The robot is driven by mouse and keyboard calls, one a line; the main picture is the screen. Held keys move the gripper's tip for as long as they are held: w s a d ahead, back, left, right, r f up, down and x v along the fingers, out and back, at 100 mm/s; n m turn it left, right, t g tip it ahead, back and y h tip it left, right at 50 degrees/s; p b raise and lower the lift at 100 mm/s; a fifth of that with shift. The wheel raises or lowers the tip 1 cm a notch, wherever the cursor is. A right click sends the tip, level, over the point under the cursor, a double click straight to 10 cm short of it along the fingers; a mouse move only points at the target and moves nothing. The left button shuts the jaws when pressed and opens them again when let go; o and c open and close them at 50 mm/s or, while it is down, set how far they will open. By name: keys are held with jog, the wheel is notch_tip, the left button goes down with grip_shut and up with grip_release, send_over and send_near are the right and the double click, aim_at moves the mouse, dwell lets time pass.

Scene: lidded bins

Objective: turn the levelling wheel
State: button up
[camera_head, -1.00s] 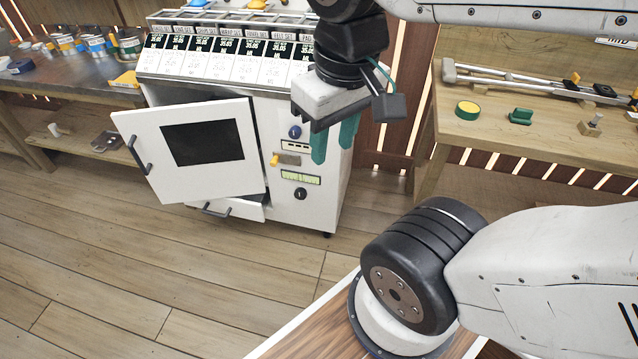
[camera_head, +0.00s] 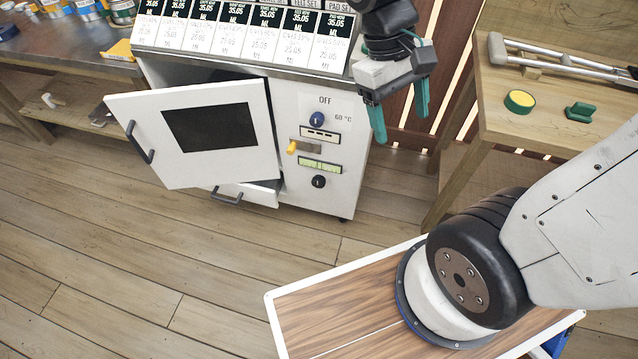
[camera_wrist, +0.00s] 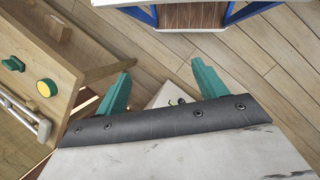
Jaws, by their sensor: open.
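A white dispensing cabinet (camera_head: 325,155) stands on the floor with its door (camera_head: 205,130) swung open. Its front panel has a blue knob (camera_head: 317,119), a yellow-tipped lever (camera_head: 292,147) and a black knob (camera_head: 318,181). I cannot tell for sure which part, if any in view, is the levelling wheel. My gripper (camera_head: 401,122) is open and empty, its green fingers apart to the right of the panel. In the wrist view my gripper (camera_wrist: 160,68) points toward a small white part of the cabinet (camera_wrist: 170,96) with dark knobs, partly hidden behind the gripper.
A drawer (camera_head: 250,192) below the door is slightly open. A wooden bench (camera_head: 500,110) on the right carries a yellow-and-green disc (camera_head: 519,102), a green block (camera_head: 580,112) and a crutch-like metal frame (camera_head: 560,62). The plank floor (camera_head: 120,240) in front of the cabinet is clear.

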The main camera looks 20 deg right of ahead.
jog(key=w+d+f+n+g+h, duration=0.25)
jog(key=w+f+n+h, duration=0.35)
jog(key=w+f, duration=0.65)
jog(key=n+t+y, duration=0.2)
jog(key=n+t, duration=1.6)
jog(key=n, duration=0.1)
send_near(318, 183)
jog(key=w+f, duration=0.1)
jog(key=w, duration=0.1)
jog(key=x, duration=0.5)
jog(key=d+x, duration=0.1)
jog(key=x, duration=0.1)
jog(key=shift+w+d+f, duration=0.1)
jog(key=shift+d+f, duration=0.05)
jog(key=c, duration=1)
